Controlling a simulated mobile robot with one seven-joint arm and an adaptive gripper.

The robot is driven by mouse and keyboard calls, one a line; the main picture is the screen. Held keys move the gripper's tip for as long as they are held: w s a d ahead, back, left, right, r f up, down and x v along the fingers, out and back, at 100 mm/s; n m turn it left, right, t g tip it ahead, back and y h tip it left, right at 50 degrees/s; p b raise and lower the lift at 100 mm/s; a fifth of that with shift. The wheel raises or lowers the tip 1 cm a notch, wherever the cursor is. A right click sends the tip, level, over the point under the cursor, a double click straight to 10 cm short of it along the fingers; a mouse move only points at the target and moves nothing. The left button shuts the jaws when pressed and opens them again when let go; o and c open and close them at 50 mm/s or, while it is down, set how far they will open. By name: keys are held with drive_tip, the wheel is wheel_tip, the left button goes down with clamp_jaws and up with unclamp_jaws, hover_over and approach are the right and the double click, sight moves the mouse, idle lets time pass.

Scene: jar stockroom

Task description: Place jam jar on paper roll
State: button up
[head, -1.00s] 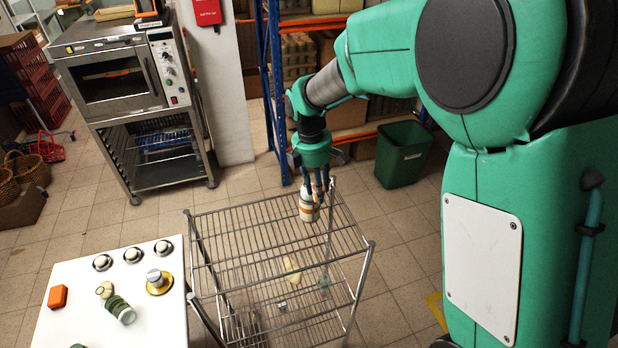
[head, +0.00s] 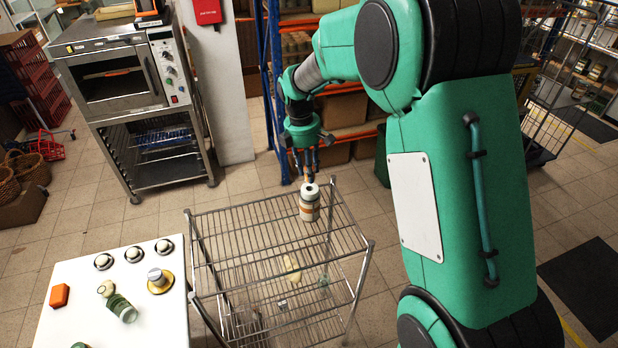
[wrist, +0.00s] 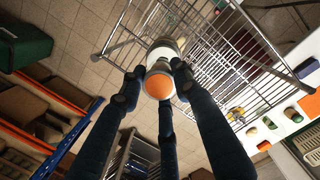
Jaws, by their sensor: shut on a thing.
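The paper roll (head: 309,205), a white cylinder with a dark hole in its top and coloured bands, stands upright on the top shelf of the wire rack. My gripper (head: 306,172) is just above and slightly behind it. In the wrist view my gripper's dark fingers (wrist: 157,80) are shut around a jar with an orange lid, the jam jar (wrist: 158,86). The white paper roll (wrist: 165,46) shows just beyond the jar there. Fingers mostly hide the jar in the head view. I cannot tell whether jar and roll touch.
The wire rack (head: 250,243) has free room left of the roll and a few small items on lower shelves. A white table (head: 110,320) with jars, lids and an orange block stands at the lower left. A steel oven (head: 115,75) and blue shelving (head: 270,80) stand behind.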

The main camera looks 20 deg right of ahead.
sight(305, 168)
drive_tip(key=shift+f, duration=1.7)
drive_tip(key=o, duration=1.2)
drive_tip(key=shift+f, duration=0.15)
drive_tip(key=r, duration=0.4)
drive_tip(key=a+r, duration=0.1)
drive_tip(key=r, duration=0.7)
drive_tip(key=shift+w+a+r, duration=0.1)
drive_tip(key=shift+a, duration=0.05)
